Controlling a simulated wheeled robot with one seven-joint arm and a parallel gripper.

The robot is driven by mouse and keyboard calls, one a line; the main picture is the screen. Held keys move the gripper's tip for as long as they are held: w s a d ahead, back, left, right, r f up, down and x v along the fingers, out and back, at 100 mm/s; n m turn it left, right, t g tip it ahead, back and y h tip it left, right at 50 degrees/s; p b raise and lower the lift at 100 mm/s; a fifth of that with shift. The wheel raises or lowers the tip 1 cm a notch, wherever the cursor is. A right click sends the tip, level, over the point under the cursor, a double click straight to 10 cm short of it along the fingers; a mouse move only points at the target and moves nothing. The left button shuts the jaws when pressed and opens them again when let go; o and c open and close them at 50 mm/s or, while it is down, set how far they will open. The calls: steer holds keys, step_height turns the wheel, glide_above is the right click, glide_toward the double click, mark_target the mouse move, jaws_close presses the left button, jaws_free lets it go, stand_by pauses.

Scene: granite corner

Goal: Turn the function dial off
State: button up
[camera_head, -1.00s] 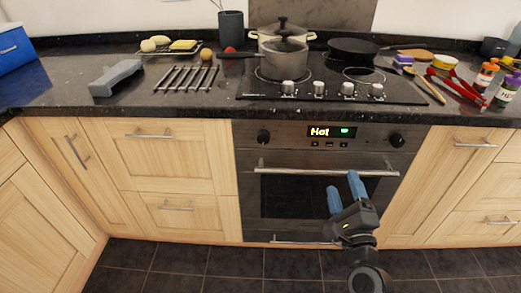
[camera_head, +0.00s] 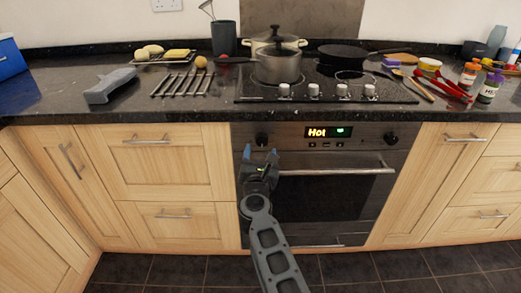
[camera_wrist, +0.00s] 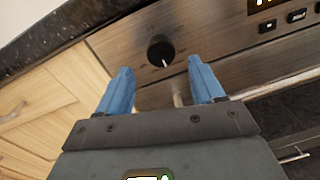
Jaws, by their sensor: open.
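The oven (camera_head: 318,205) has a dark front panel with a lit display reading "Hot" (camera_head: 317,132). A round black dial (camera_head: 262,139) sits at the panel's left, and another black dial (camera_head: 391,138) at its right. My gripper (camera_head: 261,151) is open and empty, just below the left dial. In the wrist view the left dial (camera_wrist: 160,52) shows beyond and between the blue fingertips of my gripper (camera_wrist: 160,75), with a pale mark pointing down and slightly right. The fingers appear apart from the dial. The task's wording does not show which dial is the function dial.
The oven handle (camera_head: 335,170) runs across the door close to my gripper. The granite worktop edge (camera_head: 150,117) juts above the panel. Pots (camera_head: 278,67) stand on the hob, whose silver knobs (camera_head: 314,90) line its front. Wooden drawers (camera_head: 160,160) lie to the left.

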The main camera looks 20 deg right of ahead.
mark_target(262, 142)
steer(key=shift+b+x, duration=0.5)
steer(key=shift+x, duration=1.4)
steer(key=shift+d, duration=0.1)
steer(key=shift+c, duration=0.4)
steer(key=c, duration=1)
